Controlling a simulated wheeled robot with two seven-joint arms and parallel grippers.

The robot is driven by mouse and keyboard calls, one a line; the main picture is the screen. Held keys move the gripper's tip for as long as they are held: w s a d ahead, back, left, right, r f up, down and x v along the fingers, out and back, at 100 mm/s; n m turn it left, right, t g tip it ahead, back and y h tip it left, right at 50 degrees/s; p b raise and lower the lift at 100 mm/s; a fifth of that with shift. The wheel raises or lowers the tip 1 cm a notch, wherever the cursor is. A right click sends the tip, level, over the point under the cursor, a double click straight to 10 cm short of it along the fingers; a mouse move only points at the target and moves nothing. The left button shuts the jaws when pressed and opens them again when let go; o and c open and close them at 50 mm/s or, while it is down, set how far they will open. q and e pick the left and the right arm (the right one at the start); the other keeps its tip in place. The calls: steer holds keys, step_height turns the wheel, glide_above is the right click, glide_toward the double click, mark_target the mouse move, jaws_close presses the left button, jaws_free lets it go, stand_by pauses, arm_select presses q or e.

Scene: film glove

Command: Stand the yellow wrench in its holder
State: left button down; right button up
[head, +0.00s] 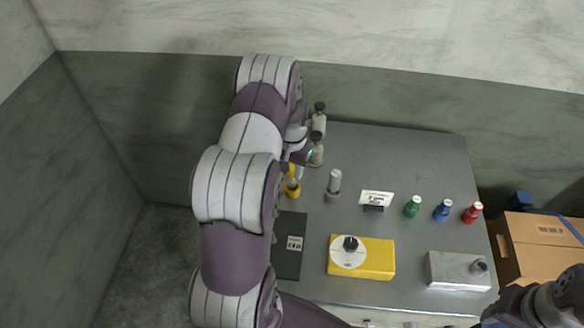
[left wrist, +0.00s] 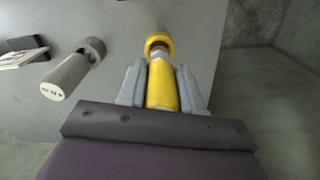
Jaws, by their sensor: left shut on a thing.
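The yellow wrench (left wrist: 163,88) is between the two grey fingers of my left gripper (left wrist: 162,88), which is shut on its yellow handle. Its pale shaft points at a yellow ring-shaped holder (left wrist: 158,42) on the table and meets the ring's opening in the left wrist view. I cannot tell how deep the shaft sits. In the head view the wrench is mostly hidden by my left arm; the yellow holder (head: 292,190) shows at the table's left side, just below my left gripper (head: 297,158). My right gripper is not in view.
A grey tool stands in a grey holder (head: 334,193) right of the yellow one, with more grey pieces (head: 318,150) behind. On the grey table (head: 410,160) are a sign (head: 376,198), green, blue and red bottles, a yellow dial box (head: 375,262) and a metal box (head: 455,270).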

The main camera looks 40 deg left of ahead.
mark_target(292, 177)
arm_select(q)
steer(key=shift+f+b, duration=1.5)
steer(key=shift+f, duration=0.55)
steer(key=c, duration=0.7)
jaws_free()
steer(key=shift+r, duration=0.15)
step_height(292, 177, up, 12)
steer(key=b, duration=0.3)
steer(key=shift+r, duration=0.25)
